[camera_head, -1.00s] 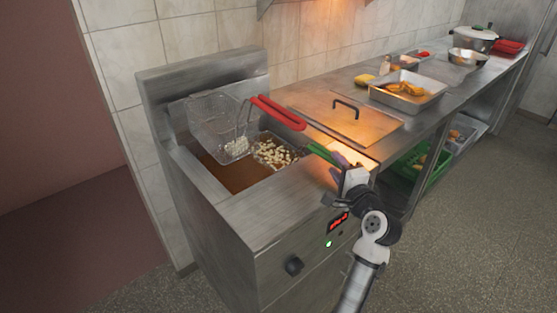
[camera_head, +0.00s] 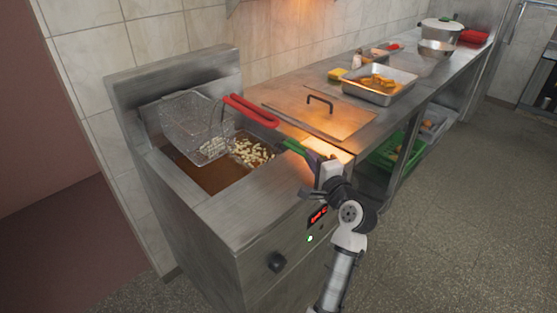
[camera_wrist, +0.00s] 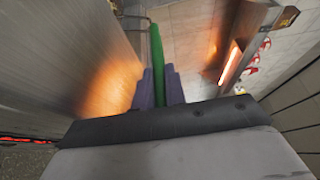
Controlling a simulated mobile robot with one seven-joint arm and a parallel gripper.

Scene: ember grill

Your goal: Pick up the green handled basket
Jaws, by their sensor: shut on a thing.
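The green handle (camera_head: 299,149) of a fryer basket sticks out over the front right edge of the fryer. Its wire basket (camera_head: 250,152) holds several pale fries and sits low in the brown oil. My gripper (camera_head: 312,163) is at the outer end of the green handle. In the wrist view my purple-grey gripper fingers (camera_wrist: 158,88) are shut on either side of the green handle (camera_wrist: 156,55). The wire basket itself is not clear in the wrist view.
A red-handled basket (camera_head: 192,128) hangs raised at the left of the fryer (camera_head: 215,212). A metal lid (camera_head: 320,115) and a food tray (camera_head: 380,88) are on the counter to the right. A green crate (camera_head: 392,152) is on the shelf below.

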